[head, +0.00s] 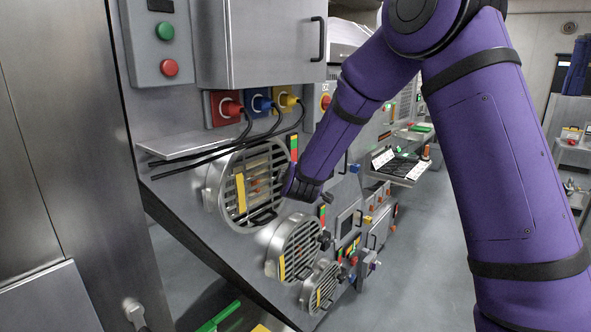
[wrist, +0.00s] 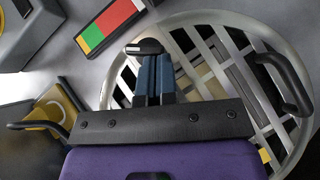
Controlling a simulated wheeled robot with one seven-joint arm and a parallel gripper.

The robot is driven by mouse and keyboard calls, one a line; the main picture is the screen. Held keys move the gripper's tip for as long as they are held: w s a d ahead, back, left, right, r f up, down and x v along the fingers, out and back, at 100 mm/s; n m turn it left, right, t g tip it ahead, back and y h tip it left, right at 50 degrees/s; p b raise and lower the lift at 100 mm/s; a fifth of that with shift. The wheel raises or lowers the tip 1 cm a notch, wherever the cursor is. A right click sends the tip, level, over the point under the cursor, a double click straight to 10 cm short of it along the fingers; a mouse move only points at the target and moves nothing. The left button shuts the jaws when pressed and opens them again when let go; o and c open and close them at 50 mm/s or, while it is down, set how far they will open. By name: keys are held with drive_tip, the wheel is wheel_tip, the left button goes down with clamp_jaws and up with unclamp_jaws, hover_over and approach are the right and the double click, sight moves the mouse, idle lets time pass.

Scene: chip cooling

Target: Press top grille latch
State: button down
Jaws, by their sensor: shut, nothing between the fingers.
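The top grille (head: 240,190) is a round metal cover with slats, a yellow strip and a black handle (head: 262,218). It fills much of the wrist view (wrist: 215,50). Its latch (wrist: 146,47), a dark knob with a pale edge, sits at the grille's rim beside the coloured strip. My gripper (wrist: 154,60) is shut and empty, with its blue fingertips right at the latch; I cannot tell whether they touch. In the head view my gripper (head: 293,186) is at the grille's right edge and hides the latch.
Two smaller grilles, a middle one (head: 297,250) and a lower one (head: 321,288), sit below on the same panel. Red, blue and yellow plugs (head: 259,103) with black cables hang above the top grille. A coloured strip (wrist: 108,25) lies close by the latch. Open floor lies to the right.

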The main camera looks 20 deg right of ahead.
drive_tip(key=shift+f+n+t+h, duration=0.35)
drive_tip(key=shift+n+t, duration=0.3)
drive_tip(key=shift+t, duration=0.05)
drive_tip(key=shift+f+n+t+h, duration=0.3)
drive_tip(key=shift+n+t+h, duration=0.05)
drive_tip(key=shift+n+t, duration=0.35)
